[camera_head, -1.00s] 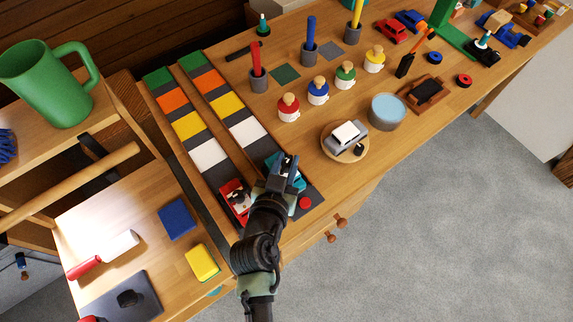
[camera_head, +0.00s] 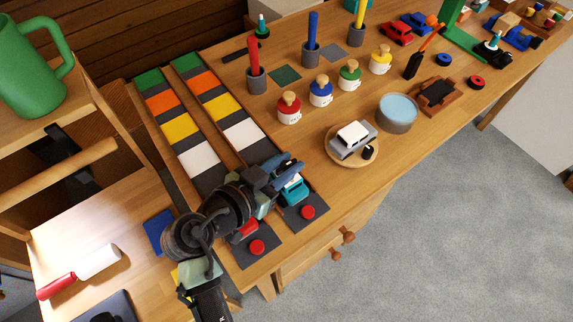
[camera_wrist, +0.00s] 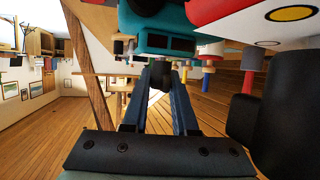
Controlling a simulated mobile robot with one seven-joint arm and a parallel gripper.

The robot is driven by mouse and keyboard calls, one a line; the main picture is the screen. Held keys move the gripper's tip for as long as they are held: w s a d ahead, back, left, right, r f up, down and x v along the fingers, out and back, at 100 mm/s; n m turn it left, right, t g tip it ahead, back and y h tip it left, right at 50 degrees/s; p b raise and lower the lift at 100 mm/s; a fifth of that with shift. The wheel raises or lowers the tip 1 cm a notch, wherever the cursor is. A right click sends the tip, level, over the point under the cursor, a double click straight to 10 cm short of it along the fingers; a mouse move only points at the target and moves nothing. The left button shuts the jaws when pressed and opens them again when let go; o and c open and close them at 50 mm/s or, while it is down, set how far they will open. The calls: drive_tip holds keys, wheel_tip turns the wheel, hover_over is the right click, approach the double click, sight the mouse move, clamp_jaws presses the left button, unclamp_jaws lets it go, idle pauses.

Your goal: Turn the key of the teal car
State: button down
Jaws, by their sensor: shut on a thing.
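The teal car (camera_head: 293,191) stands at the near end of the right-hand coloured lane, partly covered by my gripper (camera_head: 287,165). My gripper reaches across from the left, at the car's far end. In the wrist view the teal car (camera_wrist: 155,40) is close above the fingers. My gripper (camera_wrist: 161,72) is shut there with its tips at a small dark piece against the car's end, which looks like the key; the fingers hide most of it. The red car (camera_head: 245,231) is mostly hidden under my arm and also shows in the wrist view (camera_wrist: 250,22).
Red buttons (camera_head: 308,212) and (camera_head: 257,247) lie on dark pads at the lane ends. Bench top between is clear.

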idle(0.4)
drive_tip(key=c, duration=0.7)
unclamp_jaws()
drive_tip(key=shift+a, duration=0.1)
drive_tip(key=v, duration=1.3)
